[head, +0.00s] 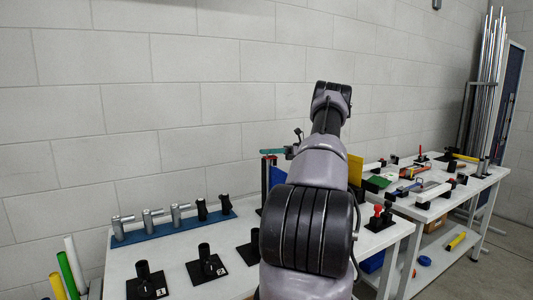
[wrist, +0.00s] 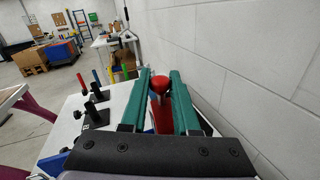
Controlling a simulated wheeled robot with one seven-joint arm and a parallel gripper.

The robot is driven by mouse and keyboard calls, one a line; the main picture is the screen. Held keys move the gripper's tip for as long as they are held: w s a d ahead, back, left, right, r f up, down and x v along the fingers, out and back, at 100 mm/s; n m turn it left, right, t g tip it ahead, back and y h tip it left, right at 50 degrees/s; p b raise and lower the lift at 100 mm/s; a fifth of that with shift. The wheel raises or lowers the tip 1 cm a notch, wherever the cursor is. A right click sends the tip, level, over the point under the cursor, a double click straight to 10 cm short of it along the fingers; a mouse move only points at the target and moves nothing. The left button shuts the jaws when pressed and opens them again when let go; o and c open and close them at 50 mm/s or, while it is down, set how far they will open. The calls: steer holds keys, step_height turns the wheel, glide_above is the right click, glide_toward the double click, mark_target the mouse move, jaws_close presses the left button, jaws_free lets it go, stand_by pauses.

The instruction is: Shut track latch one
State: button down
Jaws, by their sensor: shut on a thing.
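A red ball knob (wrist: 159,84) sits between the two green fingers of my gripper (wrist: 160,74) in the wrist view, with a red part (wrist: 162,118) below it. My gripper is shut on this red knob. I take it as the handle of the track latch, but no number shows on it. The latch's body is mostly hidden behind the fingers and the black palm.
In the head view, a blue rail (head: 165,230) and black numbered stands (head: 206,264) occupy the table's left.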

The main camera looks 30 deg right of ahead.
stand_by(0.4)
steer(key=c, duration=0.7)
jaws_free()
steer(key=shift+o, duration=0.2)
steer(key=v, duration=1.1)
steer(key=shift+w+f, duration=0.1)
steer(key=shift+w, duration=0.05)
